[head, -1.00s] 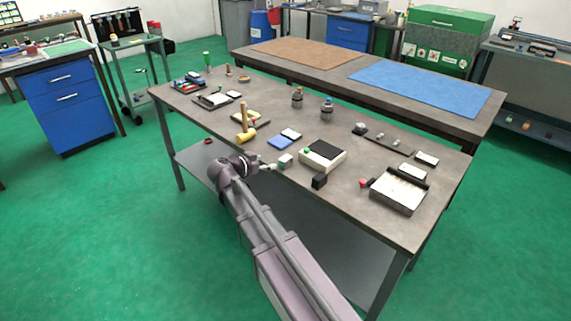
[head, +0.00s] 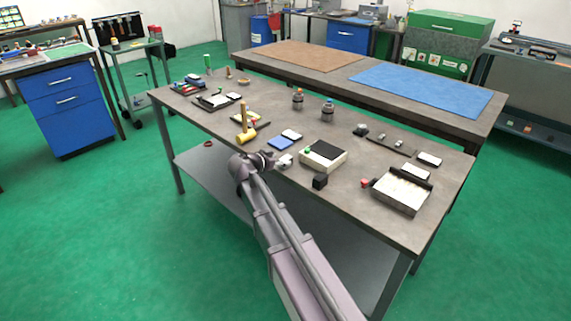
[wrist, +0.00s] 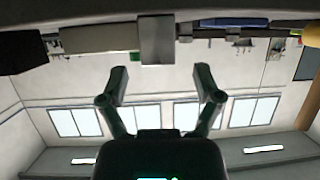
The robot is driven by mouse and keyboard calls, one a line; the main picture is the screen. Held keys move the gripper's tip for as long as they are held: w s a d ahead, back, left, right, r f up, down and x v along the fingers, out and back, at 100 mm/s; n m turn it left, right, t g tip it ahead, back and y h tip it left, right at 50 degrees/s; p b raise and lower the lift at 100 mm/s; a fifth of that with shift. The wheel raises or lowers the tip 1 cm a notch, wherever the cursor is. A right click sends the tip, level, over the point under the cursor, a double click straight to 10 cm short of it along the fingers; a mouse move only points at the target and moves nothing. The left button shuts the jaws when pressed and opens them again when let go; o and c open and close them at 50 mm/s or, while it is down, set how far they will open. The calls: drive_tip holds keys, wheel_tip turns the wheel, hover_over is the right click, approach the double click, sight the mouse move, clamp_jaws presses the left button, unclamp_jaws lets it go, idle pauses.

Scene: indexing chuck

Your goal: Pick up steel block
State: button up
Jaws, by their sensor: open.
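The steel block is a small plain grey block. In the wrist view the steel block (wrist: 157,42) is at the top middle, at the table edge in a picture that appears upside down. In the head view the block (head: 287,158) is at the front edge of the workbench, partly hidden by my gripper (head: 276,162). In the wrist view my gripper (wrist: 161,77) is open, its two fingers wide apart and empty. The block lines up with the gap between the fingertips, just beyond them. Contact is not visible.
A white box with a black top (head: 323,155) and a black cube (head: 320,181) are right of the block. A blue pad (head: 280,143) lies behind it. A mallet with a yellow head (head: 246,135) is to the left.

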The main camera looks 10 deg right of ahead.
sight(286, 158)
drive_tip(key=shift+b+x, duration=0.9)
drive_tip(key=shift+x, duration=1.7)
clamp_jaws()
